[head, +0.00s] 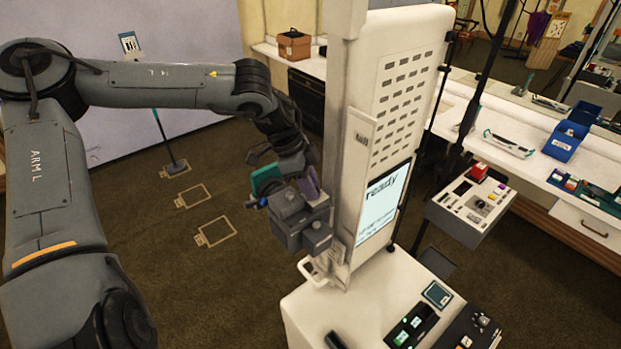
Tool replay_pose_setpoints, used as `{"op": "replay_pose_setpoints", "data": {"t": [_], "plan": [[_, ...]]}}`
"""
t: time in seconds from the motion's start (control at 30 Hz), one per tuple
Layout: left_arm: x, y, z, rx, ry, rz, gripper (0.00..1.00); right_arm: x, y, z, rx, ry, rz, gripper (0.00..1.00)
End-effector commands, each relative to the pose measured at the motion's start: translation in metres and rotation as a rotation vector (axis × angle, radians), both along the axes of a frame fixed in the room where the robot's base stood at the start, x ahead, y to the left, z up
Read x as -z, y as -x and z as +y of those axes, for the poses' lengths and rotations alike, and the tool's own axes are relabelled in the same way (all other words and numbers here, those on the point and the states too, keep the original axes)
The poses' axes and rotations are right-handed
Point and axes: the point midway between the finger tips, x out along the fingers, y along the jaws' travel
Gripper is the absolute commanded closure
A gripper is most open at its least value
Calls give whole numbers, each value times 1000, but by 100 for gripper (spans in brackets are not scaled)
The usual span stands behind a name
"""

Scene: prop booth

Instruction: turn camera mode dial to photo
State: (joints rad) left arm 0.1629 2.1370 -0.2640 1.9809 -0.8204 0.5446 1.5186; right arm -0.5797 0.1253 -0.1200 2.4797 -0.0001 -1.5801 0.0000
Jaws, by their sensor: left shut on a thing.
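A dark grey camera (302,236) is mounted at the side of the tall white booth column, above a white handle. My left gripper (286,184) reaches down from the left to the top of the camera, with a teal pad on one side and a purple pad on the other. It is shut on the mode dial at the camera's top. The dial is mostly hidden between the fingers, and its marks and setting cannot be read. My right gripper is not in view.
The booth column (345,150) stands close beside the camera and carries a screen (382,202) reading "ready". A white console (335,305) with lit panels is below. A control box (470,205) and a counter with a blue bin (566,140) are at right. Open carpet lies left.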

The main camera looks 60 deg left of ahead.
Motion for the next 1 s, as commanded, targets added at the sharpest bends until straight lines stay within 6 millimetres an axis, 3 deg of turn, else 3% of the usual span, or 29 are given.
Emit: {"op": "replay_pose_setpoints", "data": {"t": [0.2,0.7,0.73,0.9,1.0], "plan": [[-2,-1,0,80,1,-1,100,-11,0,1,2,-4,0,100],[-1,-1,0,107,0,-1,100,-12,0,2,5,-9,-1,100],[-1,-1,0,107,0,-1,72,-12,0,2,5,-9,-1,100],[-1,-1,0,106,0,-1,48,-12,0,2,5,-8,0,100],[0,-1,0,106,0,0,48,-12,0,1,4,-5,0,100]]}}
